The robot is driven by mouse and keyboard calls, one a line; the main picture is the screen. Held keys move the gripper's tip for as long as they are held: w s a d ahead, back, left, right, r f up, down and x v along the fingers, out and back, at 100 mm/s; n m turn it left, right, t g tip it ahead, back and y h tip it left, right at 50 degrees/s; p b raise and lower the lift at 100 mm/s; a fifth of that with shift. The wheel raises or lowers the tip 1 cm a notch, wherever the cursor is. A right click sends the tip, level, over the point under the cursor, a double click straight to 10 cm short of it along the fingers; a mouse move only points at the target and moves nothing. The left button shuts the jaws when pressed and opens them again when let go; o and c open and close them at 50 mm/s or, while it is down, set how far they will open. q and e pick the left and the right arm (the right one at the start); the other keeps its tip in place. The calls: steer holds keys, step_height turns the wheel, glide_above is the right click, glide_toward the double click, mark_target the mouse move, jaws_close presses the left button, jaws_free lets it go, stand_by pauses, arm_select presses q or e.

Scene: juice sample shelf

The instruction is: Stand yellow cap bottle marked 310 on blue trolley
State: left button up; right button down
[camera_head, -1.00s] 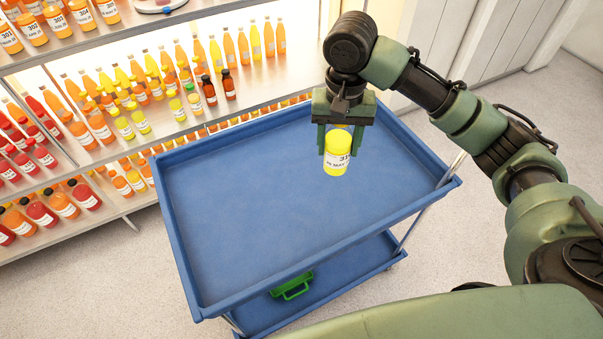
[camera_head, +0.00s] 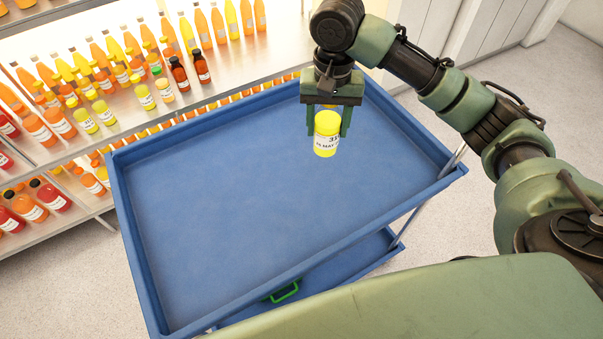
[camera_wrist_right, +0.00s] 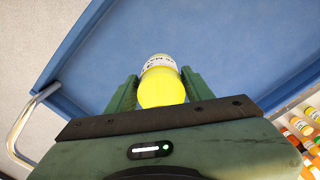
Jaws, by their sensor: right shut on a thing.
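The top tray is otherwise bare, with a raised rim. My left gripper is not in view.
A shelf (camera_head: 200,85) with several rows of orange, yellow and red bottles stands behind and left of the trolley. A green-handled item (camera_head: 284,291) is on the trolley's lower deck. The trolley's top is free across its middle and left.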

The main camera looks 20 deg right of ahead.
mark_target(326, 145)
steer(key=shift+s+f+p, duration=0.15)
steer(key=shift+f+p, duration=0.8)
steer(key=shift+f, duration=7.95)
steer(key=shift+a, duration=0.1)
steer(key=c, duration=0.6)
jaws_free()
steer(key=shift+f, duration=0.1)
step_height(326, 145, up, 12)
steer(key=shift+r+b, duration=0.15)
steer(key=shift+b, duration=0.85)
